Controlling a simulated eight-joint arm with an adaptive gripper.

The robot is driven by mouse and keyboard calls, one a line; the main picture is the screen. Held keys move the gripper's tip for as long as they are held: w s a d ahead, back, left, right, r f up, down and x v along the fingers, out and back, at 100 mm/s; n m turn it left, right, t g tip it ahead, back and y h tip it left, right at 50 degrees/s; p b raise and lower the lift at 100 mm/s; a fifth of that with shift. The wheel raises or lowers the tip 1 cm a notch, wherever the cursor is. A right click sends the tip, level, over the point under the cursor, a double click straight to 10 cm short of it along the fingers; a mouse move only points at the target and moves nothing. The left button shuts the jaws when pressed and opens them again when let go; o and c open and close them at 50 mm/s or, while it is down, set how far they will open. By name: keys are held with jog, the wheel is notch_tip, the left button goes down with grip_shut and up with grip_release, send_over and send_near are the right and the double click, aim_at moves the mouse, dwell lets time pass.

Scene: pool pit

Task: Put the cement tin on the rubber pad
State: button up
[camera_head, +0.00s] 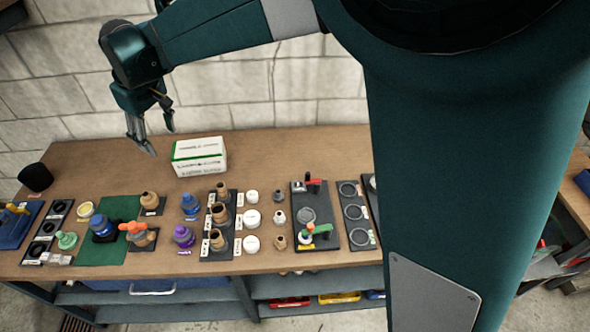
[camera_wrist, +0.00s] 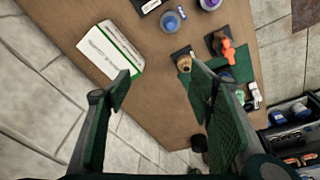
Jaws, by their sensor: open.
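No readable label marks the cement tin. One small blue container (camera_head: 190,203) stands on the bench, and also shows in the wrist view (camera_wrist: 172,20). A larger blue-topped container (camera_head: 103,226) stands on the green mat (camera_head: 118,208); I cannot tell which is the tin. The rubber pad is not certain either: the flat green mat and several small dark pads lie on the bench. The green mat shows in the wrist view (camera_wrist: 243,66). My gripper (camera_head: 162,142) is open and empty, high above the back left of the bench, apart from all objects.
A white and green box (camera_head: 199,157) stands at the back. A purple container (camera_head: 183,236), brown fittings on a dark rack (camera_head: 221,212) and white caps (camera_head: 252,219) crowd the front. A black rounded object (camera_head: 36,177) sits far left.

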jog(key=s+d+r+m+t, duration=0.1)
jog(key=s+d+r+m, duration=0.15)
jog(key=d, duration=0.85)
jog(key=s+d+r+m+t, duration=0.1)
jog(key=d+r, duration=0.2)
jog(key=d, duration=0.7)
jog(key=s+d+r+m, duration=0.1)
jog(key=d+r+m, duration=0.1)
jog(key=d, duration=0.9)
jog(key=s+d+f+m+t, duration=0.1)
jog(key=s+d+f+m, duration=0.2)
jog(key=s+d, duration=0.6)
jog(key=s+d+f+m+t+h, duration=0.1)
jog(key=s+d+f+m+t, duration=0.1)
jog(key=s+d, duration=0.7)
jog(key=d+f+m, duration=0.1)
jog(key=d, duration=0.5)
jog(key=shift+s+f+t, duration=0.15)
jog(key=shift+s+t, duration=0.1)
jog(key=shift+t, duration=0.05)
